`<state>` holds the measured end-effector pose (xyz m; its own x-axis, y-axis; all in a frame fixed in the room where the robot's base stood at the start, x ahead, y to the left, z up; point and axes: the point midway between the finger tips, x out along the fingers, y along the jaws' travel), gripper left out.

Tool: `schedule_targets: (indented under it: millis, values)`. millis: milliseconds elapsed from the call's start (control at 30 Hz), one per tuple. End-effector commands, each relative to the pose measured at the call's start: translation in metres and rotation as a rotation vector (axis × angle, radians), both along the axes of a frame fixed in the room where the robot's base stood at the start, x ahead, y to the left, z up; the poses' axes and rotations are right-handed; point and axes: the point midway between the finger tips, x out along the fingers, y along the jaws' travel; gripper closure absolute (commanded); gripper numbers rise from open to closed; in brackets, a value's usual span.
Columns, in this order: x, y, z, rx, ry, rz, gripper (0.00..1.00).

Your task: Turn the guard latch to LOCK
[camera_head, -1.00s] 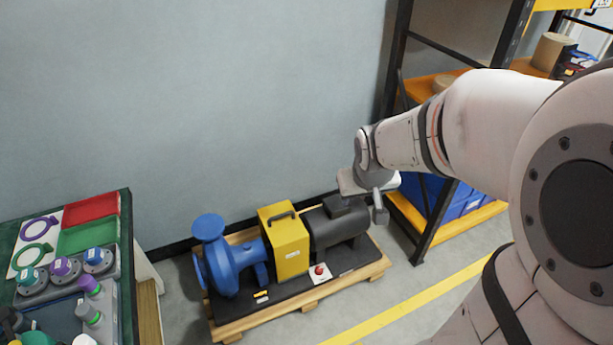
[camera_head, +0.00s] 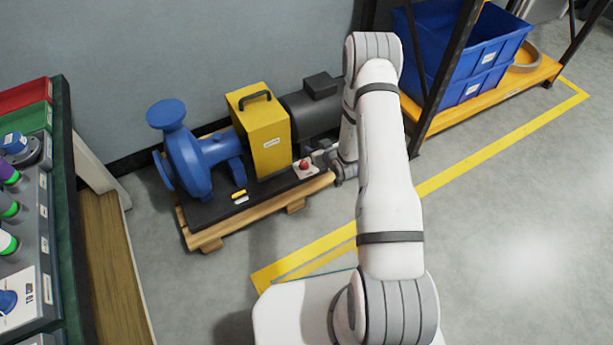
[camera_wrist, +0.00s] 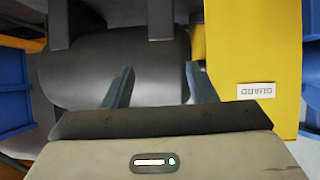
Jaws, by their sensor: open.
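A yellow guard box (camera_head: 265,145) with a black handle stands on the pump skid in the head view. A small yellow bar (camera_head: 238,194) lies in front of it on the black base, above a small white label; it may be the guard latch, but its LOCK marking cannot be read. In the wrist view the guard (camera_wrist: 255,45) fills the right side, with its GUARD label upside down. My gripper (camera_head: 326,158) is beside the red button, near the motor, partly hidden by my arm. In the wrist view its fingers (camera_wrist: 160,75) are apart and empty, before the grey motor. No latch shows there.
A red button (camera_head: 304,164) on a white plate sits right of the yellow bar. The blue pump (camera_head: 190,160) and grey motor (camera_head: 310,110) flank the guard. A workbench (camera_head: 68,190) stands left, a shelf with blue bins (camera_head: 470,50) right. Floor in front is free.

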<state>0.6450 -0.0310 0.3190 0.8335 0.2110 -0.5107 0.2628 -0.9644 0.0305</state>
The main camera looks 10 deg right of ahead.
Motion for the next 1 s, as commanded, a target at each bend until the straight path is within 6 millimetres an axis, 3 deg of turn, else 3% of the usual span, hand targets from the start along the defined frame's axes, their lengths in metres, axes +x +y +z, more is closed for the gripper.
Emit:
schedule_targets:
  millis: [33, 100, 233, 467, 800, 1000]
  values:
    - [-0.007, 0.002, -0.042, 0.021, -0.015, 0.007, 0.48]
    - [-0.014, 0.005, -0.07, 0.048, -0.048, 0.014, 0.48]
    - [-0.025, 0.009, -0.104, 0.086, -0.092, 0.024, 0.48]
    - [-0.024, 0.014, -0.122, 0.108, -0.121, 0.029, 0.48]
    - [0.023, 0.029, -0.142, 0.107, -0.121, 0.029, 0.48]
    - [0.036, 0.032, -0.146, 0.107, -0.119, 0.028, 0.48]
